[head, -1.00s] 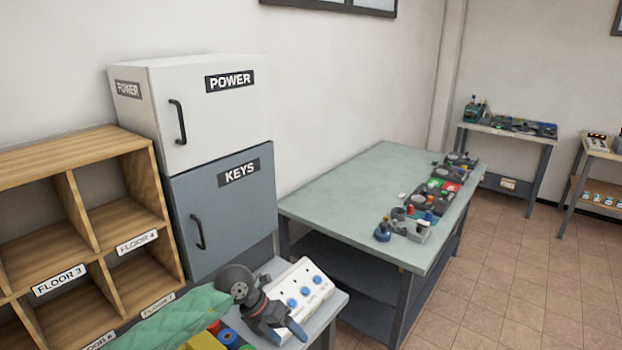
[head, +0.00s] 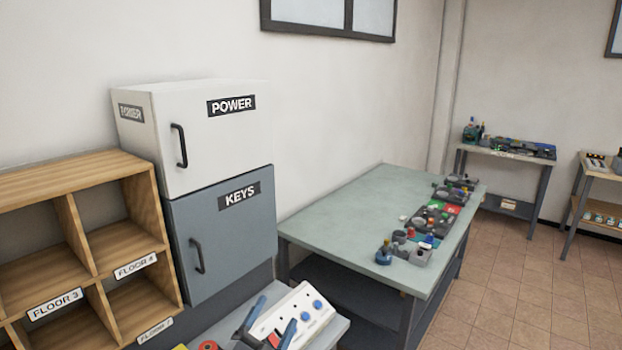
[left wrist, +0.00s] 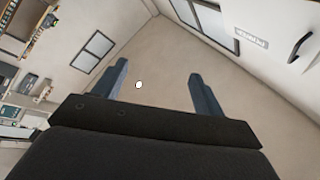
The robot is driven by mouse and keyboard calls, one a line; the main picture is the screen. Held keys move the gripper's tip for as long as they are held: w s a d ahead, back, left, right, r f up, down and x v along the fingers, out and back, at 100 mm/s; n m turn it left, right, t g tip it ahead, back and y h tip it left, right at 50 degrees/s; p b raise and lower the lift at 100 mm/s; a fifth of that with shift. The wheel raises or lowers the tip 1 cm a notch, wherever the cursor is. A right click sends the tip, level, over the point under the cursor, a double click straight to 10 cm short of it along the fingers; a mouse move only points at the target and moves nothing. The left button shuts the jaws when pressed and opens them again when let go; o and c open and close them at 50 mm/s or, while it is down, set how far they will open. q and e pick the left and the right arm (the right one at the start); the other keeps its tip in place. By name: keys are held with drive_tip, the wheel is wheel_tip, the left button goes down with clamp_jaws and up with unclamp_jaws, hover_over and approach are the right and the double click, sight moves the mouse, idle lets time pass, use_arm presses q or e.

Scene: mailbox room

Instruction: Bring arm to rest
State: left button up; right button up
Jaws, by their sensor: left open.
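My left gripper (head: 272,321) is at the bottom of the head view, in front of a white panel with blue knobs (head: 300,314). Its two blue-grey fingers stand apart and point upward. In the left wrist view, the fingers of my left gripper (left wrist: 160,82) are spread, with nothing between them. Behind them are bare wall and windows. My right gripper is not in view.
A white POWER cabinet (head: 222,140) sits above a grey KEYS cabinet (head: 230,235). Wooden pigeonholes (head: 105,185) stand at left. A green-topped table (head: 345,215) holds several small devices along its right edge. Open tiled floor (head: 500,285) lies at right.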

use_arm(q)
drive_tip(key=s+a+f+n+g+y, duration=0.35)
drive_tip(key=a+f+n+y, duration=0.2)
drive_tip(key=f, duration=0.25)
drive_tip(key=s+a+f+n+g+y, duration=0.3)
drive_tip(key=s+a+f+n+y, duration=0.15)
drive_tip(key=a+f, duration=0.2)
drive_tip(key=s+a+f+n+g+h, duration=0.1)
drive_tip(key=s+f+g, duration=0.45)
drive_tip(key=s, duration=0.45)
drive_tip(key=s+a+f+n+g, duration=0.1)
drive_tip(key=s+f+n+g, duration=0.1)
drive_tip(key=s+f+g, duration=0.6)
wheel_tip(320, 180, down, 21)
drive_tip(key=d+t, duration=0.2)
drive_tip(key=t, duration=0.1)
drive_tip(key=s+f, duration=0.4)
drive_tip(key=f, duration=0.9)
drive_tip(key=s+f+g, duration=0.1)
drive_tip(key=s+f, duration=0.2)
drive_tip(key=f, duration=0.9)
drive_tip(key=shift+s+d+f+m, duration=0.2)
drive_tip(key=shift+s+f+m, duration=0.1)
drive_tip(key=shift+s+f, duration=0.1)
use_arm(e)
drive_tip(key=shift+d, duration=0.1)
